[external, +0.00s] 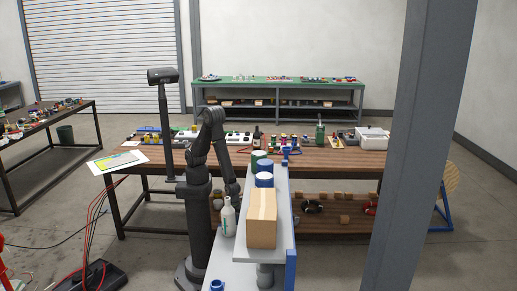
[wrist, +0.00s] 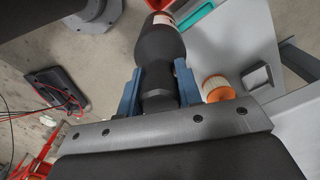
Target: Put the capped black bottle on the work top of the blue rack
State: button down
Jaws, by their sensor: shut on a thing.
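My gripper (wrist: 155,82) has its blue fingers shut around the narrow part of a black bottle (wrist: 161,50) in the wrist view. A pale orange and white band shows at the bottle's far end. Floor shows beside it on the left and the grey work top (wrist: 232,45) on the right. In the external view my arm reaches down at the left side of the rack, whose grey work top (external: 238,266) has blue edges. The held bottle cannot be made out there; a white bottle (external: 228,218) stands in front of my arm's end.
An orange-and-white cylinder (wrist: 219,89) and a teal tray (wrist: 195,17) lie close right of the held bottle. A grey pillar (external: 412,150) crosses the right. The front work top has bare room.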

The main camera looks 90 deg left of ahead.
jog(key=s+d+r+m, duration=0.1)
jog(key=s+d+m, duration=0.5)
jog(key=s+d, duration=0.7)
jog(key=d+r+n, duration=1.3)
jog(key=d+n, duration=0.2)
jog(key=n, duration=0.3)
jog(key=w+d+r+n, duration=0.1)
jog(key=d+r+n, duration=0.3)
jog(key=r+n, duration=0.6)
jog(key=d+r+n, duration=0.4)
jog(key=r+n, duration=0.6)
jog(key=w+d+f, duration=0.1)
jog(key=w+f, duration=1)
jog(key=shift+w, duration=0.3)
jog(key=shift+d, duration=0.1)
